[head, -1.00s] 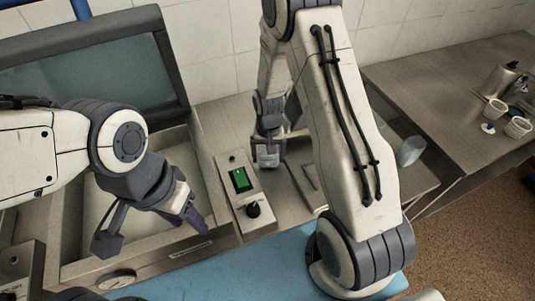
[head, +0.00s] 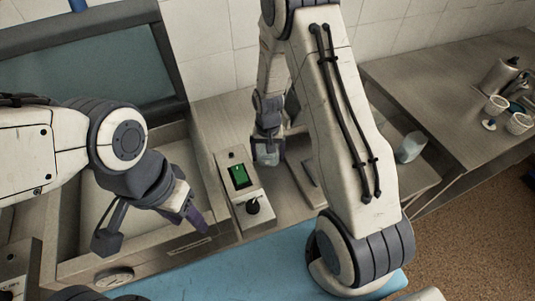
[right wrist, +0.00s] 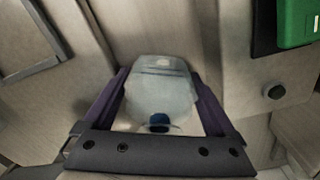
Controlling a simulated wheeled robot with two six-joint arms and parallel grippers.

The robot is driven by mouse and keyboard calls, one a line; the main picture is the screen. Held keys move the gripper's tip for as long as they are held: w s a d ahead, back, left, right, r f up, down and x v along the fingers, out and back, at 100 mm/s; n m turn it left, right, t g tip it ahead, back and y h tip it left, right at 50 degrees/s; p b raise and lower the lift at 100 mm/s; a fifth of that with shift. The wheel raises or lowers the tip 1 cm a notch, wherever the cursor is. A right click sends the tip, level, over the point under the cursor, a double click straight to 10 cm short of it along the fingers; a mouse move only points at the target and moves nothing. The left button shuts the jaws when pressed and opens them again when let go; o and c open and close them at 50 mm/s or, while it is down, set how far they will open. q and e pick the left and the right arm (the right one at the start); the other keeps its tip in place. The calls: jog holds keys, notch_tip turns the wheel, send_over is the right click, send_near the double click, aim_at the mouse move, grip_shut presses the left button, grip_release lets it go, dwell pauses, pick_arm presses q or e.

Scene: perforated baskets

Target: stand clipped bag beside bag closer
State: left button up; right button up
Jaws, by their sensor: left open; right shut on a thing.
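My right gripper (head: 268,152) is shut on a pale translucent bag (right wrist: 160,96). The right wrist view shows the bag between the two purple fingers, with a dark blue spot at its near end. In the head view only a little of the bag shows, low at the fingertips. A grey unit with a green switch and black knob (head: 238,190), possibly the bag closer, stands just left of this gripper. Its green part also shows in the right wrist view (right wrist: 298,22). Whether the bag touches the counter is unclear. My left gripper (head: 187,215) is open and empty over the sink's front edge.
A sink (head: 66,269) with a dark-framed panel behind it fills the left. Another pale translucent item (head: 410,147) stands right of my right arm. White cups (head: 518,124) and a metal container (head: 498,77) stand on the right counter. My right arm hides part of the middle.

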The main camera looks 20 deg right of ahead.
jog(key=shift+f, duration=0.15)
jog(key=o, duration=1.3)
notch_tip(320, 180, up, 9)
jog(key=shift+r+b, duration=0.1)
jog(key=shift+b, duration=0.75)
jog(key=shift+r, duration=0.7)
jog(key=s+a+r+n, duration=0.4)
jog(key=s+a+r, duration=0.25)
jog(key=a, duration=0.25)
jog(key=s+a+r+n, duration=0.1)
jog(key=s+n, duration=0.1)
jog(key=s, duration=0.3)
jog(key=s+a+r+n, duration=0.2)
jog(key=s+n, duration=0.1)
jog(key=s, duration=0.3)
jog(key=s+a+r+n+y, duration=0.1)
jog(key=s+a+n, duration=0.1)
jog(key=s, duration=0.4)
jog(key=shift+s+a+r+n, duration=0.1)
jog(key=shift+r+n, duration=0.15)
jog(key=shift+n, duration=0.05)
